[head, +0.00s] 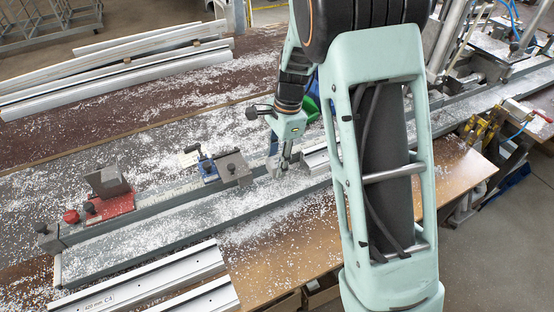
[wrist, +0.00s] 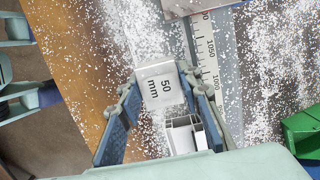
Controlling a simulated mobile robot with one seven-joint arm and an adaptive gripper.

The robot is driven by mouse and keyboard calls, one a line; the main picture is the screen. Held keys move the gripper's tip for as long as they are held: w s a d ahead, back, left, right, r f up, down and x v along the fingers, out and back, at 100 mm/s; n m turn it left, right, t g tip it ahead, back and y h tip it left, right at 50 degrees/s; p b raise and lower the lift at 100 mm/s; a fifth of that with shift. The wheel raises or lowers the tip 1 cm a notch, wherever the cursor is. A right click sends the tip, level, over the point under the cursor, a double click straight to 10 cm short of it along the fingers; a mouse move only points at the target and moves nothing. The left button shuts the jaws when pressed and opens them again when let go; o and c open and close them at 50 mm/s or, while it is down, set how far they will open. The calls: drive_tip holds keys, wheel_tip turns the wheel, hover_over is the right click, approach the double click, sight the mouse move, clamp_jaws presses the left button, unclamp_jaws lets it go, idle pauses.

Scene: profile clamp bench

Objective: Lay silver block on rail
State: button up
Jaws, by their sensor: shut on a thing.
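The silver block (wrist: 160,82) is marked "50 mm" and sits between the fingertips of my gripper (wrist: 157,92) in the wrist view. My gripper is shut on it. In the head view my gripper (head: 280,166) points down over the rail; the block is small and partly hidden there. The rail (head: 160,228) is a long grey bar dusted with white chips, running from lower left to upper right. Its scale strip (wrist: 206,62) lies just right of the block in the wrist view. I cannot tell whether the block touches the rail.
A red clamp (head: 108,207) and a blue-and-grey stop (head: 213,168) stand on the rail, left of my gripper. A white profile (head: 315,158) lies just right of my gripper; its hollow end (wrist: 185,135) shows in the wrist view. A green object (wrist: 302,135) lies beside the rail.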

sight(275, 186)
drive_tip(key=shift+f+b, duration=1.75)
drive_tip(key=shift+f, duration=1.4)
drive_tip(key=shift+f, duration=0.3)
drive_tip(key=o, duration=1.3)
drive_tip(key=shift+r, duration=0.1)
drive_tip(key=r, duration=0.4)
drive_tip(key=d+r, duration=0.1)
drive_tip(key=r, duration=0.6)
drive_tip(key=shift+w+d+r, duration=0.35)
drive_tip(key=shift+d+r, duration=0.05)
